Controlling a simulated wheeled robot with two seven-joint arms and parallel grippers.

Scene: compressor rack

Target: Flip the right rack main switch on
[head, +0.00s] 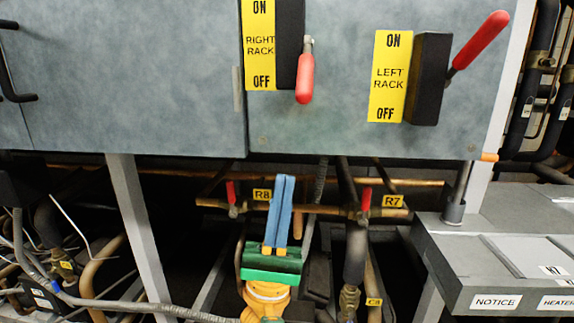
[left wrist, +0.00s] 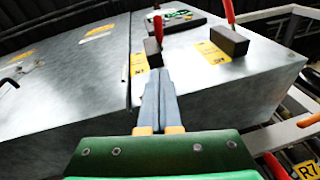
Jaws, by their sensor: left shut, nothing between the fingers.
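The right rack main switch is a black box with a red-tipped lever (head: 305,78), beside a yellow RIGHT RACK label (head: 260,45). Its lever hangs down, toward the OFF end of the label. My left gripper (head: 284,180) is below the grey cabinet in the head view, pointing up, with its blue fingers together and empty. It is apart from the lever. In the left wrist view the shut fingers (left wrist: 154,75) overlap the lower part of a black switch box, and a red lever (left wrist: 157,27) shows above them. My right gripper is not in view.
The left rack switch's red lever (head: 480,40) points up and right beside its yellow label (head: 388,76). Copper pipes with red valve handles (head: 366,199), tagged R8 and R7, run below the cabinet (head: 150,80). A grey unit (head: 465,255) stands at the lower right.

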